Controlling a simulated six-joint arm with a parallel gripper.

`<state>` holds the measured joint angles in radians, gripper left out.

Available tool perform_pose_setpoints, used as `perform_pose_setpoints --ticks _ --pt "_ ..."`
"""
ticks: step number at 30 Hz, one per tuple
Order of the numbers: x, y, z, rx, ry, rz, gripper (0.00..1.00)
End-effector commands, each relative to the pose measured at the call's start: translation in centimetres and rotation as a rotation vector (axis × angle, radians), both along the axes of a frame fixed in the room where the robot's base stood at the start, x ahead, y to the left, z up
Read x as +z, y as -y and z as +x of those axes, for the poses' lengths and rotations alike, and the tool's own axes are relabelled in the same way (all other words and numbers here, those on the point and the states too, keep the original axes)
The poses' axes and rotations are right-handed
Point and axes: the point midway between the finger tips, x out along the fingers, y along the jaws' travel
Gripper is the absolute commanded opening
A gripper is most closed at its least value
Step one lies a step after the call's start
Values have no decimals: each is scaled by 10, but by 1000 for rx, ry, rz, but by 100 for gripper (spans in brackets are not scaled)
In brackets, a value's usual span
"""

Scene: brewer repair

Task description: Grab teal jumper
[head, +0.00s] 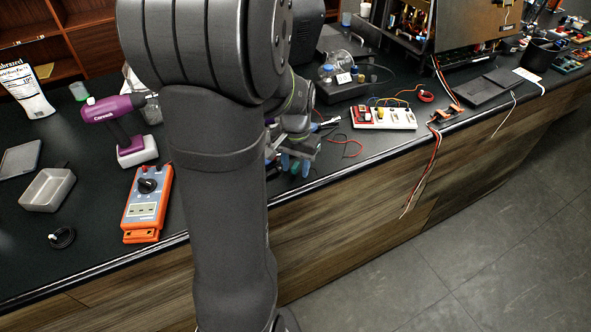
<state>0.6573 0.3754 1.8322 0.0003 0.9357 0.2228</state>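My gripper (298,148) is low over the bench near its front edge, just right of my large dark arm link. The arm hides part of it, and its fingers are small and dark, so I cannot tell whether they are open or shut. Several small blue and teal handle-like tips (295,166) show just below the gripper at the bench edge. I cannot tell whether they touch the fingers. I cannot clearly pick out a teal jumper. A red wire (346,149) lies right of the gripper, and a white breadboard (392,118) with red, yellow and other wires sits further right.
An orange multimeter (147,203), a purple drill (113,112) and a metal tray (47,189) are on the left. An opened machine (462,28) stands at the back right. Loose wires (424,180) hang over the front edge. The floor at right is clear.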

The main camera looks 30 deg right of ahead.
Motion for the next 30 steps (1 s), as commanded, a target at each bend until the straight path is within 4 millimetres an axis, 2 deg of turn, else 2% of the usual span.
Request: perform_pose_setpoints --ticks 7,12,13,23,30 --pt "-1 0 0 0 0 0 37" --pt "-1 0 0 0 0 0 4" --pt "-1 0 0 0 0 0 0" --pt "0 0 0 0 1 -1 0" --pt "20 0 0 0 3 -2 0"
